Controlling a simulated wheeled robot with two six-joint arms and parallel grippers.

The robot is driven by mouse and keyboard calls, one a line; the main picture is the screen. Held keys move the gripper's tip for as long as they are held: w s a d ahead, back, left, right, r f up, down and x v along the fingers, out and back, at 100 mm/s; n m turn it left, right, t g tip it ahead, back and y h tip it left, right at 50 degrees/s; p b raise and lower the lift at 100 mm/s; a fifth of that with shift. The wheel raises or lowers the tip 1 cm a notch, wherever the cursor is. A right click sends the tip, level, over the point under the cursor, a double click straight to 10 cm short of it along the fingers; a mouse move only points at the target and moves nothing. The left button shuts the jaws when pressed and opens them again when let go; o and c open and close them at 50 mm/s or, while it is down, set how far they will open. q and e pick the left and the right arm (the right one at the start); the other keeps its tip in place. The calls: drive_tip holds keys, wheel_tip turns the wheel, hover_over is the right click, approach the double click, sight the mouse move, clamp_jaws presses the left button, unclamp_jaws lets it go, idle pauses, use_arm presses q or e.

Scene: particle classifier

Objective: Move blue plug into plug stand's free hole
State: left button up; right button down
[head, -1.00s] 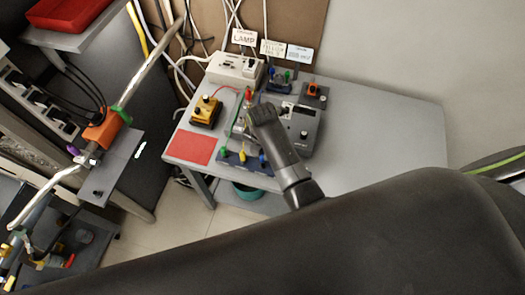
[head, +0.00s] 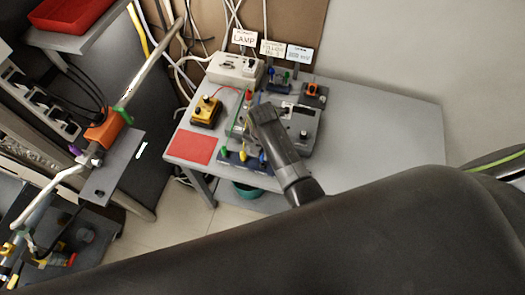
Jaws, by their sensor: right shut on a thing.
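The blue plug stand (head: 232,162) is at the front edge of the grey table. A green plug (head: 223,153), a yellow plug (head: 243,157) and a blue plug (head: 262,157) show at it, left to right. No free hole can be made out. My right gripper (head: 247,128) is over the table just behind the stand, among grey parts. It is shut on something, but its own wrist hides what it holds. I cannot tell whether the blue plug touches it. My left gripper is not in view.
A grey box (head: 304,128) stands close to the right of my right gripper. A yellow box (head: 206,112), a red mat (head: 193,147) and a white lamp box (head: 236,66) are to the left and behind. The table's right side (head: 385,130) is clear.

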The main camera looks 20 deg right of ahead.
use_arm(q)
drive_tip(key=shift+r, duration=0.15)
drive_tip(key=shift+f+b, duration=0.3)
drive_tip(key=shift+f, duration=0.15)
use_arm(e)
drive_tip(key=shift+f, duration=1.5)
drive_tip(key=c, duration=1.2)
unclamp_jaws()
drive_tip(key=shift+c, duration=0.2)
